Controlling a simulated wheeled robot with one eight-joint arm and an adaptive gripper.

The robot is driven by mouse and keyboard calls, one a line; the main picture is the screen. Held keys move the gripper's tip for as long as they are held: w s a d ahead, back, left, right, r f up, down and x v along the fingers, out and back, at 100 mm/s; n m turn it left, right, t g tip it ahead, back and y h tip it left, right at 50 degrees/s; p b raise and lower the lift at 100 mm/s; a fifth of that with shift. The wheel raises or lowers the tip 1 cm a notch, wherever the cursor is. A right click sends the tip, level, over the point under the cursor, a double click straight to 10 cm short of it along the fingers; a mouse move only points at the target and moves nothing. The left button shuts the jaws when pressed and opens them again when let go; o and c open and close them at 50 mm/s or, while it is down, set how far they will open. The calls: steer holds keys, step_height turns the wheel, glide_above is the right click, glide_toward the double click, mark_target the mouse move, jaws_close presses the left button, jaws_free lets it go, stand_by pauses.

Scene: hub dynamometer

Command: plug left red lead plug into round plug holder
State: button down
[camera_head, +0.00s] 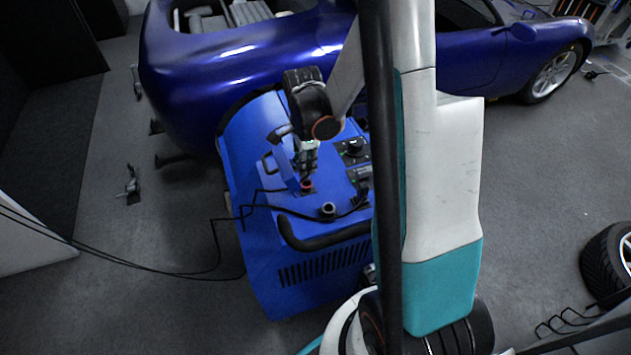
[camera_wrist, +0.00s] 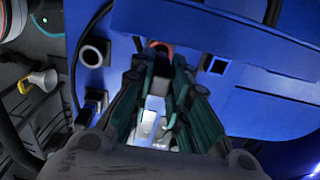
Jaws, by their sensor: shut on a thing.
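The red lead plug shows as a red ring with a dark body at my fingertips in the head view (camera_head: 307,185) and in the wrist view (camera_wrist: 160,46). My gripper (camera_head: 308,172) points down at the top of the blue machine and is shut on this plug; its fingers (camera_wrist: 160,80) hide part of it. I cannot tell whether the plug touches the panel. A dark round socket, seemingly the round plug holder, stands in front of the gripper to the right (camera_head: 328,210).
The blue machine (camera_head: 310,255) has a black front handle (camera_head: 325,238). Black cables (camera_head: 205,272) run over its left edge to the floor. A square opening (camera_wrist: 217,65) lies right of my fingers. A blue car (camera_head: 245,55) stands close behind.

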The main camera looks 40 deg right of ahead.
steer(key=shift+s, duration=0.15)
steer(key=s+b, duration=0.1)
steer(key=s, duration=0.9)
steer(key=shift+s, duration=0.2)
stand_by(0.8)
steer(key=shift+f+b, duration=0.45)
steer(key=shift+b, duration=0.05)
steer(key=shift+f+b, duration=1.5)
stand_by(0.3)
steer(key=c, duration=1.5)
jaws_free()
steer(key=shift+o, duration=0.2)
steer(key=shift+r, duration=0.2)
